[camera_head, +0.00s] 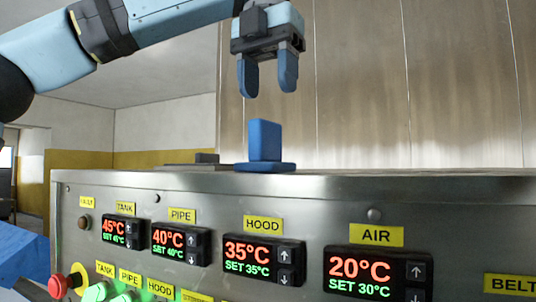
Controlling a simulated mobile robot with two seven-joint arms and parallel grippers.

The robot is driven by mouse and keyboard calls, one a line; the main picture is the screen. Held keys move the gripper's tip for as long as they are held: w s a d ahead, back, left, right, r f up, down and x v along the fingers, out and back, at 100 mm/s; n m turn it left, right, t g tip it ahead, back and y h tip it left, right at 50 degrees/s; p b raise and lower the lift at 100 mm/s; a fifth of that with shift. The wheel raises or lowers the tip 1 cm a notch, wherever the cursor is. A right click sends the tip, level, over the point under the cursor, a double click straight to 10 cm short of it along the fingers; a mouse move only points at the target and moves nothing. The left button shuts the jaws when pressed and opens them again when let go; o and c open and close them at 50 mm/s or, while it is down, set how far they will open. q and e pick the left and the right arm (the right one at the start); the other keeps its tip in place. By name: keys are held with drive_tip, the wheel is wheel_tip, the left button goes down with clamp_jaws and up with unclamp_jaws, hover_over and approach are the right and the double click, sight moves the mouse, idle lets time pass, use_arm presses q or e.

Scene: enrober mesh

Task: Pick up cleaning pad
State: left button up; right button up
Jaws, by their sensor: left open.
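The cleaning pad (264,142) is a blue upright block on a flat, round blue base. It stands on the top of the steel machine, near its front edge, in the middle of the head view. My left gripper (268,88) is above the pad, pointing down, with its two blue fingers apart and nothing between them. There is a clear gap between the fingertips and the top of the pad. My right gripper does not show in this view.
The steel machine (150,185) has lit displays and labels on its front. A red knob (57,285) sticks out at lower left. A flat dark piece with a small block (207,158) lies left of the pad. A tall steel panel (420,80) rises behind.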

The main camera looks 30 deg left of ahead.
sight(266, 131)
use_arm(q)
drive_tip(key=shift+f, duration=0.7)
drive_tip(key=shift+s+f, duration=0.35)
drive_tip(key=shift+s, duration=0.1)
drive_tip(key=f, duration=0.2)
drive_tip(key=w+f, duration=0.1)
drive_tip(key=f, duration=0.1)
drive_tip(key=shift+a+f, duration=0.1)
drive_tip(key=shift+f, duration=0.1)
drive_tip(key=shift+a+f, duration=0.1)
drive_tip(key=shift+f, duration=0.35)
drive_tip(key=shift+s, duration=0.1)
drive_tip(key=shift+s, duration=0.1)
drive_tip(key=shift+c, duration=0.4)
clamp_jaws()
